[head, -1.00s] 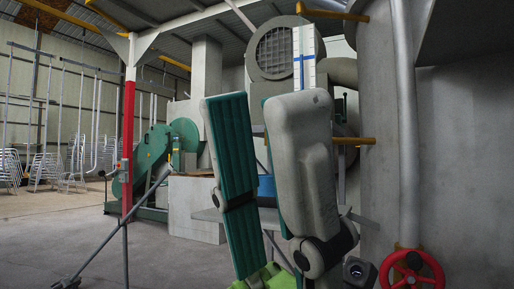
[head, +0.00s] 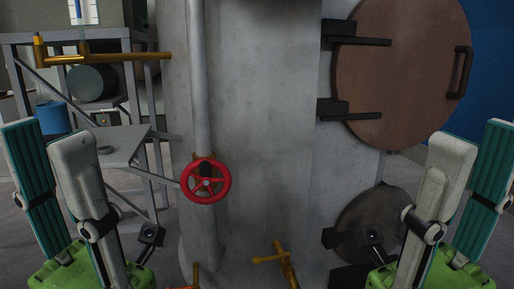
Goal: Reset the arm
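My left arm (head: 85,190) stands folded upright at the left edge of the head view, with grey and teal links above a green base. My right arm (head: 432,195) stands in a near mirror pose at the right edge. The small dark end part by the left arm, which seems to be my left gripper (head: 150,238), is low in the view. A matching dark part, seemingly my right gripper (head: 372,238), is beside the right arm. The fingers are too small and dark to make out. I see nothing held.
A large grey tank (head: 262,110) stands ahead, with a red valve wheel (head: 206,181), a brown round hatch (head: 400,75) and a lower dark hatch (head: 350,225). A yellow valve handle (head: 272,258) is low in front. A metal frame (head: 120,150) stands left.

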